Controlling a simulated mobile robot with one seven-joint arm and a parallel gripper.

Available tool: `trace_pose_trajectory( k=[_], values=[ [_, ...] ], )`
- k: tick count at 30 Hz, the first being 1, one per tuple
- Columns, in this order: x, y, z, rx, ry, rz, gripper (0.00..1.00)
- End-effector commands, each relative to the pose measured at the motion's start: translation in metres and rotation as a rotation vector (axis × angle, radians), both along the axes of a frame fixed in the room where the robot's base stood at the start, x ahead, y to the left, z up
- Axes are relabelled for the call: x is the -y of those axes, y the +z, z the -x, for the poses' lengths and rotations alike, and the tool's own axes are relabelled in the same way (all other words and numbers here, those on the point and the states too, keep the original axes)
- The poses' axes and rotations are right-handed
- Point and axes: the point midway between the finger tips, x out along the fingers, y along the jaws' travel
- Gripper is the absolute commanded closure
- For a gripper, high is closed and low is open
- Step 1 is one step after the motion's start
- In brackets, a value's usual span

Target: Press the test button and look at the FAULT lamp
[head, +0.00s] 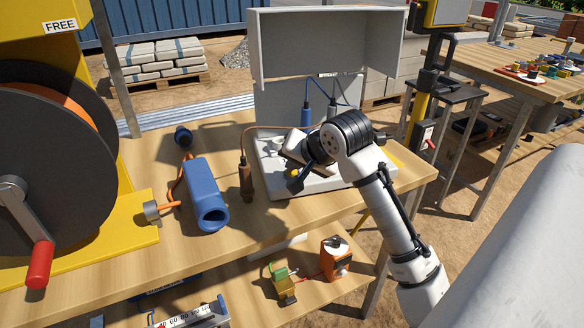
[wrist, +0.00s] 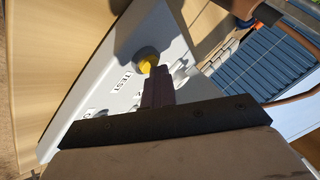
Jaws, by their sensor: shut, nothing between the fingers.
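In the wrist view the test button (wrist: 147,60) is a round yellow cap in a grey collar on the pale panel (wrist: 100,105), with the word TEST printed beside it. My gripper (wrist: 160,72) is shut and empty. Its fingertips appear right beside the yellow cap, overlapping its edge in the picture; I cannot tell whether they touch it. In the head view my arm bends down over the grey panel box (head: 325,185) and hides much of its face. I cannot make out the FAULT lamp in either view.
A raised grey lid (head: 320,50) stands behind the panel. Probes with cables hang near it, and a brown-handled probe (head: 246,180) stands to its left. A blue tube-shaped housing (head: 205,190) and a cable reel (head: 55,170) are further left. The bench front (head: 140,270) is clear.

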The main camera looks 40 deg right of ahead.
Motion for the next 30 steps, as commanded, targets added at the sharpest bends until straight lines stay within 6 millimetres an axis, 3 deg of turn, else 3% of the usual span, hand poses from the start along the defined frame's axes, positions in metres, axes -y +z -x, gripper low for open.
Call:
trace_pose_trajectory(
  k=[6, 30],
  values=[
    [-0.001, -0.011, -0.001, -0.005, 0.003, -0.004, 1.00],
    [-0.001, -0.020, -0.001, -0.012, 0.003, -0.010, 1.00]
  ],
)
